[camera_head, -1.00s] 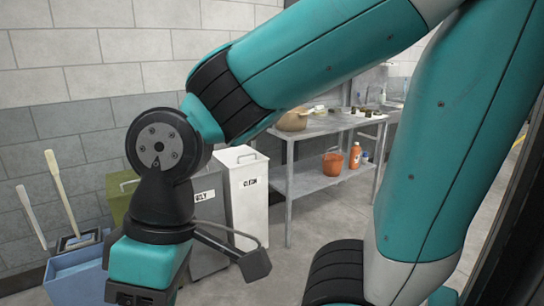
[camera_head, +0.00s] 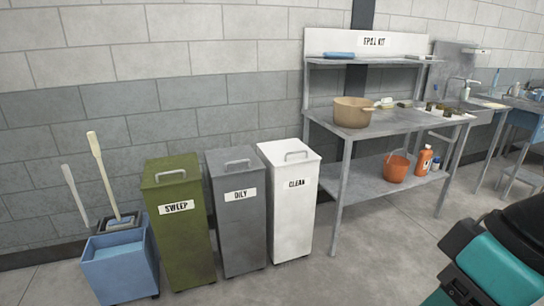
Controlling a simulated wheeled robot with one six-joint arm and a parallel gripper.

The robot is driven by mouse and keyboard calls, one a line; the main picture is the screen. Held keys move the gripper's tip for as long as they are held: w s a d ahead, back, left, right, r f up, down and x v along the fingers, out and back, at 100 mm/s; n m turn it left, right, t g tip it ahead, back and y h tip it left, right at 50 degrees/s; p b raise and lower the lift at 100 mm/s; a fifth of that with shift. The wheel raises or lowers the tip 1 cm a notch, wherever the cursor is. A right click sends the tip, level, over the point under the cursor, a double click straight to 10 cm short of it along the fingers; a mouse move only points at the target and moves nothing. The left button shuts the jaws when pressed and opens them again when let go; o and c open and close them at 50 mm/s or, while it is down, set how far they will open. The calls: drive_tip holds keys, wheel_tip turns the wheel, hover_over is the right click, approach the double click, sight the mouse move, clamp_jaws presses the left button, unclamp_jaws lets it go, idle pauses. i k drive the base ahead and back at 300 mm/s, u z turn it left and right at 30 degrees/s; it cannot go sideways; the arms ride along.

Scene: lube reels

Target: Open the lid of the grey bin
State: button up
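The grey bin (camera_head: 240,218) stands against the wall between two other bins. It is a tall narrow box with a white label reading OILY on its front. Its lid (camera_head: 232,160) is shut and has a raised handle (camera_head: 237,163) on top. Part of my teal and black arm shows at the lower right, well apart from the bin. My gripper is not in view.
A green SWEEP bin (camera_head: 181,235) stands left of the grey bin and a white CLEAN bin (camera_head: 293,217) right of it. A blue bucket (camera_head: 120,270) with long handles is at far left. A metal workbench (camera_head: 400,122) stands to the right. Floor in front is clear.

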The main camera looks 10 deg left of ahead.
sight(233, 155)
drive_tip(key=i, duration=3.35)
drive_tip(key=u, duration=2)
